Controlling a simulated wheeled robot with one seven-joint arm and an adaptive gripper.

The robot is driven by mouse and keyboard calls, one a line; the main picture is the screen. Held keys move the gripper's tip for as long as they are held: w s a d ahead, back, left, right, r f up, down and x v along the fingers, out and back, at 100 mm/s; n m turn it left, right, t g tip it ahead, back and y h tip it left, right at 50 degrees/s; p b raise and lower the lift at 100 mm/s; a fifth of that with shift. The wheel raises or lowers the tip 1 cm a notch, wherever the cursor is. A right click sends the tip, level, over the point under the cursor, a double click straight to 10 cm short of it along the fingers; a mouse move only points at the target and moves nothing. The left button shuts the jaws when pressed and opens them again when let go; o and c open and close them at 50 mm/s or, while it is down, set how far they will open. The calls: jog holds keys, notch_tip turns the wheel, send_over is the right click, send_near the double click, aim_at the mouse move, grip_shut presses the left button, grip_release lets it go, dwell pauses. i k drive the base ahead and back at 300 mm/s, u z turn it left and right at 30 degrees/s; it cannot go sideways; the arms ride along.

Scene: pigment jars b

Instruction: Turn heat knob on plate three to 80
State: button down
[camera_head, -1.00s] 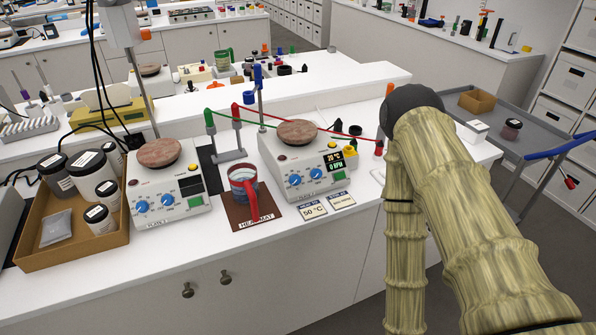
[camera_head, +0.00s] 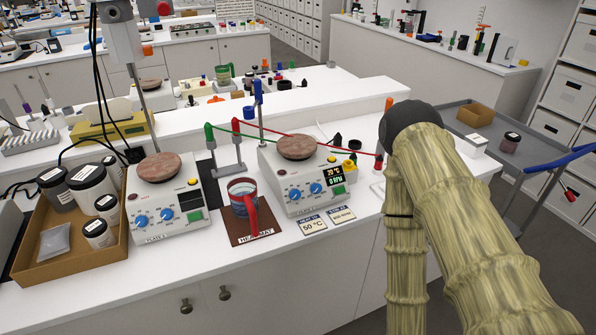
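Two white hot plates stand on the bench. My arm rises at the right, and my gripper is not in view.
A mug with a red handle (camera_head: 243,196) stands on a brown heat mat (camera_head: 255,238) between the plates. Cards (camera_head: 313,224) lie in front of the right plate. A brown tray of jars (camera_head: 70,262) is at left. Red and green leads cross behind the right plate. A grey cart (camera_head: 535,120) stands at right.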

aim_at(294, 195)
jog(key=z, duration=1.05)
jog(key=k, duration=1.2)
jog(key=u, duration=1.5)
jog(key=i, duration=0.5)
jog(key=u, duration=0.05)
